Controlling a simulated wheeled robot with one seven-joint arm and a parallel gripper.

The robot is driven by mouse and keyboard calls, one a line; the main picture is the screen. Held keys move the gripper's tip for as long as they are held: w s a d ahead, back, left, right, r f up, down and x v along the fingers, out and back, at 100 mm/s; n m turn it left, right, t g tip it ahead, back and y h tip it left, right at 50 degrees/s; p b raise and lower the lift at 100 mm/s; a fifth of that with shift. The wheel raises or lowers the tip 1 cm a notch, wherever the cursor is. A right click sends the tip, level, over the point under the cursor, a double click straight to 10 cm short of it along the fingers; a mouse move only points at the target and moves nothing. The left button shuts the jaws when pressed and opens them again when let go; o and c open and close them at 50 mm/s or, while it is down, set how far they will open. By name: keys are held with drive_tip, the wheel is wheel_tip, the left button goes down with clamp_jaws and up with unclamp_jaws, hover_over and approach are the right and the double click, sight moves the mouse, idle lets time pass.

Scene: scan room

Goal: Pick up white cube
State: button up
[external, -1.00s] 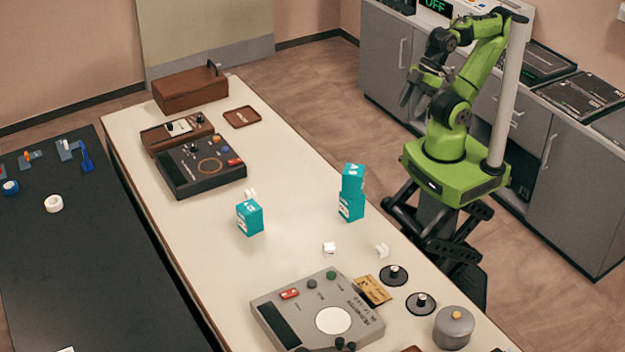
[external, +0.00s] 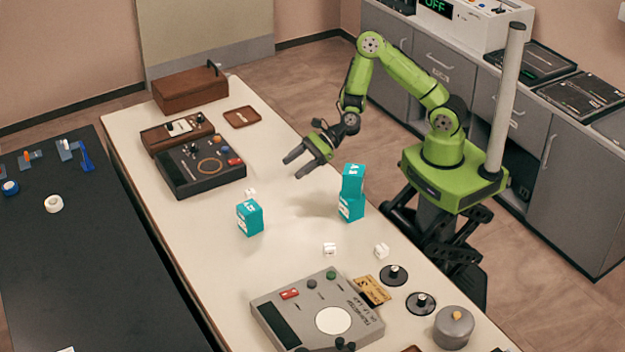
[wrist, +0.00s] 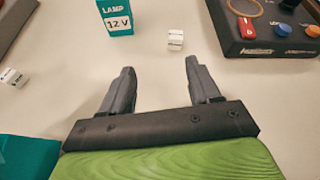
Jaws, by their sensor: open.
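A small white cube (external: 250,193) sits on the white table behind a single teal box (external: 250,217). In the wrist view this cube (wrist: 175,38) lies ahead of the fingers, to the right of the teal lamp box (wrist: 117,15). Two more white cubes, one (external: 329,249) and another (external: 381,250), stand nearer the front of the table; small white cubes (wrist: 12,77) also show at the wrist view's left edge. My gripper (external: 296,166) is open and empty above the table, apart from every cube. Its two dark fingers (wrist: 160,66) show in the wrist view.
Two stacked teal boxes (external: 351,193) stand close to my gripper; teal also fills the wrist view's lower left (wrist: 25,157). A dark control panel (external: 200,167) is at the left. A grey instrument (external: 318,312) stands in front.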

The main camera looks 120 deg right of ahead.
sight(254, 190)
drive_tip(key=d+m, duration=0.1)
drive_tip(key=d+f+m+h, duration=0.1)
drive_tip(key=shift+s+m, duration=0.15)
drive_tip(key=shift+m, duration=0.15)
drive_tip(key=shift+d+f+m+t, duration=0.1)
drive_tip(key=shift+d+m+t, duration=0.1)
drive_tip(key=shift+m+t, duration=0.1)
drive_tip(key=x, duration=1)
drive_tip(key=shift+w+f+b, duration=0.15)
drive_tip(key=shift+w+b, duration=0.05)
drive_tip(key=shift+b, duration=0.1)
drive_tip(key=b+x, duration=0.1)
drive_tip(key=x, duration=0.4)
drive_tip(key=shift+w+a, duration=0.1)
drive_tip(key=shift+w, duration=0.05)
drive_tip(key=c, duration=1)
